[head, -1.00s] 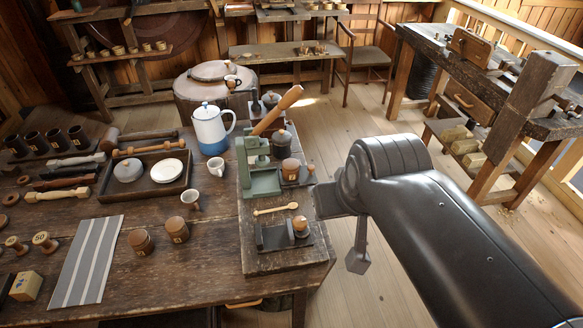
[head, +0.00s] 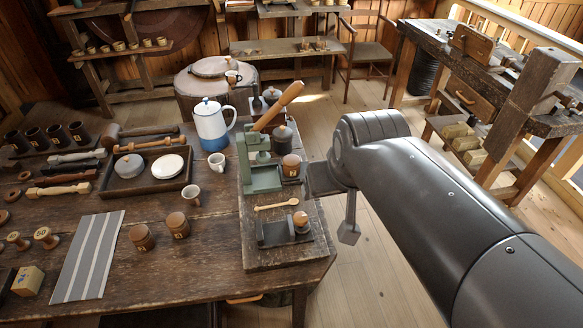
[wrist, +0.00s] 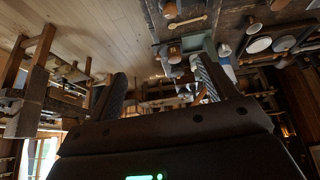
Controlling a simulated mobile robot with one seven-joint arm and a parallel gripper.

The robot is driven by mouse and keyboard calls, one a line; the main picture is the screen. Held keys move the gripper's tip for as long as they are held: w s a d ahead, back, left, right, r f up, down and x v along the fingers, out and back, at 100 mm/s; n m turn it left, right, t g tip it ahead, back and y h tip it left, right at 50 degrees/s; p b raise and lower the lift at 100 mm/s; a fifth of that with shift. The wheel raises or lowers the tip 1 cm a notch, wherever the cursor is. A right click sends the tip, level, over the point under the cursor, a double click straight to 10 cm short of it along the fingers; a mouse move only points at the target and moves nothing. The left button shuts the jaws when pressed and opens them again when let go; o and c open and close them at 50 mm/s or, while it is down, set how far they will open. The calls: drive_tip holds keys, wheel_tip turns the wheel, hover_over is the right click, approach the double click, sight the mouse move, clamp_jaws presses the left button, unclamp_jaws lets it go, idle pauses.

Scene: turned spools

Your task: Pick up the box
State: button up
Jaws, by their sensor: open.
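The small light-wood box (head: 28,281), with a dark mark on its front, sits on the workbench at the lower left in the head view, beside a grey striped cloth (head: 88,257). I cannot make it out in the wrist view. My gripper (wrist: 158,68) is open and empty in the wrist view, its two fingers spread well apart. In the head view my gripper (head: 349,234) shows only partly, with one finger hanging past the bench's right edge. It is far to the right of the box, and my arm hides the rest.
Between them stand a green press (head: 262,178) with a raised wooden handle, a white and blue pot (head: 210,128), a tray (head: 112,189) of dishes and two brown lidded jars (head: 142,238). Clear floor lies right of the workbench (head: 190,281).

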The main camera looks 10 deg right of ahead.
drive_tip(key=w+f+n, duration=0.1)
drive_tip(key=w+f, duration=0.1)
drive_tip(key=w, duration=0.6)
drive_tip(key=w+f, duration=0.3)
drive_tip(key=w, duration=0.5)
drive_tip(key=n+y, duration=0.1)
approach(292, 159)
drive_tip(key=x, duration=0.6)
drive_tip(key=shift+s+a+f, duration=0.15)
drive_tip(key=shift+a+f, duration=0.1)
drive_tip(key=shift+a, duration=0.2)
drive_tip(key=x, duration=0.4)
drive_tip(key=shift+w+d, duration=0.25)
drive_tip(key=shift+d, duration=0.1)
drive_tip(key=shift+w+a+f, duration=0.1)
drive_tip(key=shift+w+f, duration=0.2)
drive_tip(key=shift+f, duration=0.15)
drive_tip(key=c, duration=1.2)
drive_tip(key=shift+o, duration=0.2)
